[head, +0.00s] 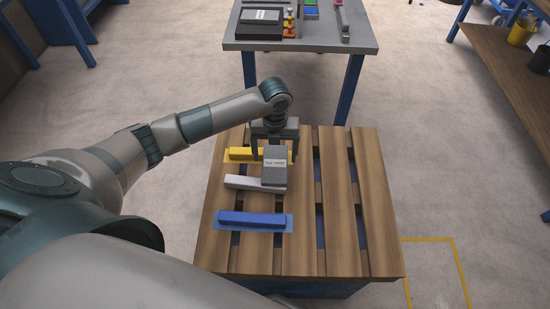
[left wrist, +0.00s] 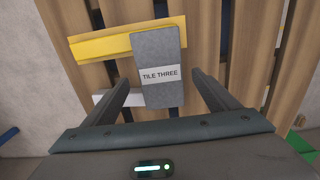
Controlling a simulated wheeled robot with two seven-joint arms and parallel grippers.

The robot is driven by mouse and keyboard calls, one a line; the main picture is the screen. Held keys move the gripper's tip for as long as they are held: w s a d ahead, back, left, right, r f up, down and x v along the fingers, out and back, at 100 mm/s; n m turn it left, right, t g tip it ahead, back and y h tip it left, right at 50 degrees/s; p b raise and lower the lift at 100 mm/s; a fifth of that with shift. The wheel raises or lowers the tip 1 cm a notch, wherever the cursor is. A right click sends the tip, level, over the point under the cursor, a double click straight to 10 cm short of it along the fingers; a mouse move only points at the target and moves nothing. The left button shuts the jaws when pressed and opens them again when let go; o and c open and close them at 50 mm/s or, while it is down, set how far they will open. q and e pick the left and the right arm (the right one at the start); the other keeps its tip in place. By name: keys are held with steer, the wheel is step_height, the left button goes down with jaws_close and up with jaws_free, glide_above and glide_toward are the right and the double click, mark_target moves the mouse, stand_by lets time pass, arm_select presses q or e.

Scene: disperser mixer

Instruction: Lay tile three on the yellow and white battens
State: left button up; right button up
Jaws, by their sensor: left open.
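Tile three (head: 275,165) is a grey slab with a white "TILE THREE" label. It lies across the right part of the yellow batten (head: 241,154) and the white batten (head: 240,182) on the slatted pallet. In the left wrist view the tile (left wrist: 157,55) overlaps the yellow batten (left wrist: 100,47), and part of the white batten (left wrist: 103,99) shows at its lower left. My left gripper (head: 274,155) is open over the tile, its two fingers apart on either side of it. I cannot tell whether the fingers touch it. My right gripper is not in view.
A blue batten (head: 250,218) lies nearer on the pallet, on a light blue patch. The right side of the pallet (head: 375,200) is bare. A grey table (head: 340,40) with black, orange and green items stands behind. A wooden bench (head: 500,60) is at the right.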

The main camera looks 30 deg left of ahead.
mark_target(275, 163)
arm_select(q)
step_height(275, 163, up, 9)
steer(key=b, duration=0.1)
steer(key=shift+r, duration=0.2)
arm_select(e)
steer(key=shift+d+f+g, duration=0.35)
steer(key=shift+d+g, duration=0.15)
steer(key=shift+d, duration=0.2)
